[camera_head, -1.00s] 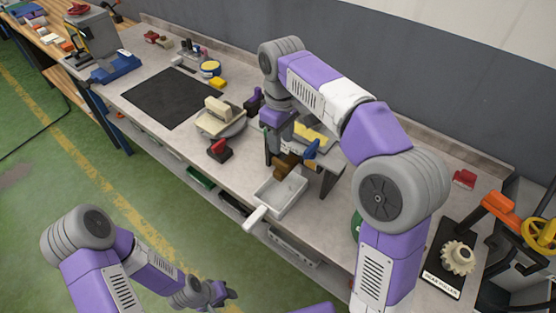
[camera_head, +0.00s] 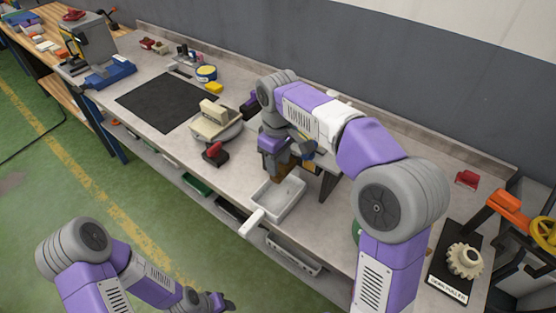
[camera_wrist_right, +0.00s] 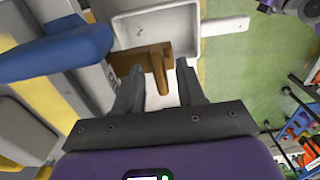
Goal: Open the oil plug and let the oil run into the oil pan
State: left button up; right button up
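The brown plug (camera_wrist_right: 158,66) has a T-like stem in the right wrist view, in front of a brown block. In the head view, brown parts (camera_head: 285,172) show just under my right gripper (camera_head: 277,158), and the stem is mostly hidden there. My right gripper (camera_wrist_right: 160,78) is open, with one finger on each side of the stem; I cannot tell whether they touch it. The white oil pan (camera_head: 297,203) sits below at the bench's front edge, its handle sticking out forward. I see no oil in it. My left gripper (camera_head: 222,303) is low over the floor, too small to read.
A blue lever (camera_wrist_right: 55,52) lies close left of the right gripper in the wrist view. A cream block on a round base (camera_head: 213,122) and a red-handled tool (camera_head: 214,153) stand left of the pan. A gear (camera_head: 464,261) lies at the right.

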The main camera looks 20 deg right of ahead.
grip_shut()
jog(key=n+p, duration=0.4)
jog(key=shift+r, duration=0.2)
jog(key=n+p, duration=0.4)
jog(key=shift+n, duration=0.3)
jog(key=n+p, duration=0.3)
jog(key=n, duration=0.1)
jog(key=shift+p, duration=0.35)
jog(key=n+p, duration=0.2)
jog(key=n, duration=0.2)
jog(key=shift+f+n+p, duration=0.15)
jog(key=shift+n+p, duration=0.15)
jog(key=shift+p, duration=0.1)
